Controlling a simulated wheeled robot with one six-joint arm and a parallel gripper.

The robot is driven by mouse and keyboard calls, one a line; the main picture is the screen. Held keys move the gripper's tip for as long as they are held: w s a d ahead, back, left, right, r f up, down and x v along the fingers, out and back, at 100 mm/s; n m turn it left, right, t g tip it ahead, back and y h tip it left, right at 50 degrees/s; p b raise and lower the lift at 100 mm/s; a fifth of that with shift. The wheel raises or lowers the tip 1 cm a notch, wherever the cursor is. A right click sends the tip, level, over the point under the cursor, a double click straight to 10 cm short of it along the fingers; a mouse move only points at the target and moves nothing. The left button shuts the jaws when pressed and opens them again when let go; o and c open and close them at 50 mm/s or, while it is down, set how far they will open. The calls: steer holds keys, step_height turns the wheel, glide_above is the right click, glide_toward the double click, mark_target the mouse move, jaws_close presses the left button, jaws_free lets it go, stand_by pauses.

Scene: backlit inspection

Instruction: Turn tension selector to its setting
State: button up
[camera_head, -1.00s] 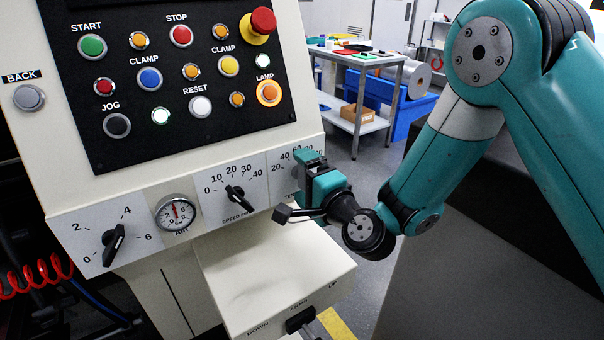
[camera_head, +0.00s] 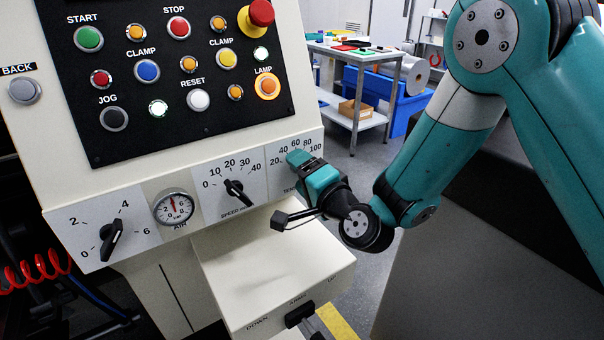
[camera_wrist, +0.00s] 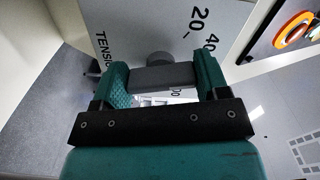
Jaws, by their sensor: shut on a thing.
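The tension selector is a dial plate (camera_head: 309,148) at the right end of the lower panel row, with marks from 20 to 100. Its dark grey knob (camera_wrist: 165,77) shows between the fingers in the wrist view. My gripper (camera_head: 298,160) is at the dial from the front right, its two teal fingers shut on the knob, one on either side. The fingers hide the knob in the head view, so I cannot read its pointer. In the wrist view the plate (camera_wrist: 150,30) appears turned, with 20, 40 and part of the word TENSION visible.
Left of the dial are the speed selector (camera_head: 235,192), the air gauge (camera_head: 174,208) and another black selector (camera_head: 111,240). A cream box (camera_head: 270,265) juts out below. Push buttons and a red mushroom button (camera_head: 261,13) are above. A workbench (camera_head: 362,60) stands behind.

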steer(key=shift+d+n, duration=0.1)
steer(key=shift+n, duration=1.2)
steer(key=shift+w, duration=0.1)
steer(key=o, duration=0.9)
steer(key=shift+d, duration=0.1)
steer(key=shift+o, duration=0.2)
steer(key=shift+b, duration=0.3)
